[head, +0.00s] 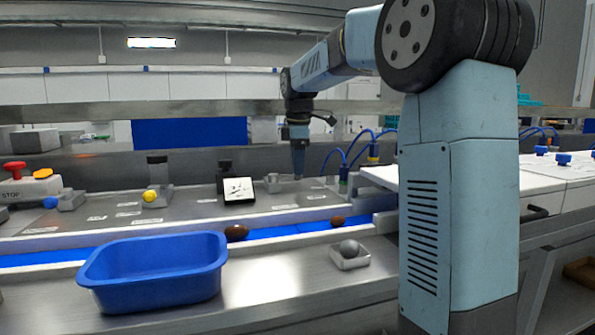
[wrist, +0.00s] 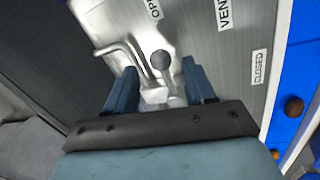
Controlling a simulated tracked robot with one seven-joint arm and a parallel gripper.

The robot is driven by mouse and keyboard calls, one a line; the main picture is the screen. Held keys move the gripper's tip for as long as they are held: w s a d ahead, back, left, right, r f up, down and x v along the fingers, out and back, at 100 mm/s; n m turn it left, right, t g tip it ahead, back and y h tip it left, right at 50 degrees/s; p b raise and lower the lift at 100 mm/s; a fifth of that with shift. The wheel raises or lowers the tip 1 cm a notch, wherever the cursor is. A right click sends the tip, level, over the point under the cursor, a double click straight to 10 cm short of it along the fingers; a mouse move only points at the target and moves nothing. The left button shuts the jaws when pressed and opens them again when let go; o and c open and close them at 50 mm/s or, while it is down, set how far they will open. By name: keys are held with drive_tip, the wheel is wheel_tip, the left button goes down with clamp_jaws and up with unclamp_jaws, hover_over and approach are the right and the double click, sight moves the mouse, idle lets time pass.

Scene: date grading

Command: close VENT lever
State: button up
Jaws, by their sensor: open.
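The VENT lever is metal with a round grey knob (wrist: 161,60) and shows in the wrist view. Its knob stands between my open fingers (wrist: 160,76), and I see no grip on it. The lever's lower part is partly hidden by my gripper. The knob is closer to the OPEN label (wrist: 153,8) than to the CLOSED label (wrist: 260,67). The VENT label (wrist: 224,12) lies between them, further out. In the head view my gripper (head: 298,172) points down at the panel's back right; the lever is too small to make out there.
A bent metal tube (wrist: 112,48) sits just left of the knob. In the head view, a blue tub (head: 150,300) stands in front of the blue belt (head: 290,230), which carries brown dates (head: 236,233).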

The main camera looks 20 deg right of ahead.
drive_tip(key=shift+w+f, duration=0.15)
drive_tip(key=shift+f, duration=0.6)
drive_tip(key=shift+w+f, duration=0.1)
drive_tip(key=shift+f, duration=0.6)
drive_tip(key=shift+c, duration=0.5)
clamp_jaws()
